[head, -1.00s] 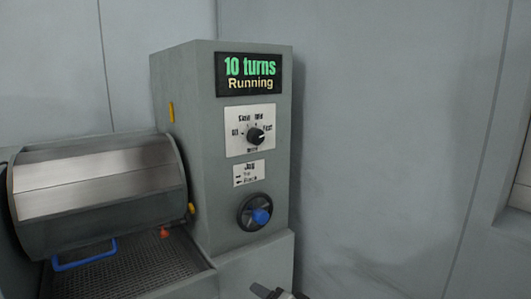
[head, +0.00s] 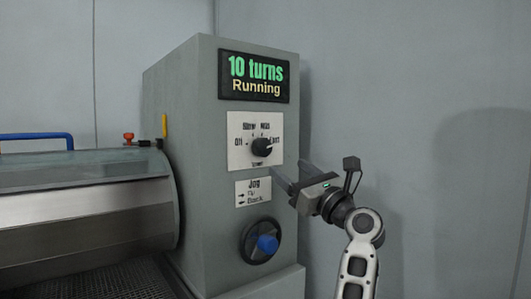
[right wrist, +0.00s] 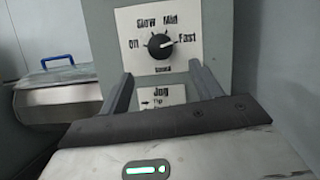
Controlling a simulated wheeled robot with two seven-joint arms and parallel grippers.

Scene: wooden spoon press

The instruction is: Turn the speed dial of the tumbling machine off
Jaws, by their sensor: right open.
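The black speed dial (head: 262,147) sits on a white plate (head: 241,156) marked Off, Slow, Mid and Fast on the grey machine column. Its pointer is turned toward Fast. The display (head: 254,77) above reads "10 turns" and "Running". My right gripper (head: 291,174) is open and empty, just right of and below the dial, apart from it. In the right wrist view the dial (right wrist: 160,46) shows ahead, above and between the two fingers (right wrist: 161,88). The tumbling drum (head: 85,205) is at the left. My left gripper is not in view.
Below the dial are a Jog label (head: 253,191) and a round black control with a blue centre (head: 266,243). A blue handle (head: 36,136) and an orange-red knob (head: 128,136) show above the drum. The space right of the column is open to the wall.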

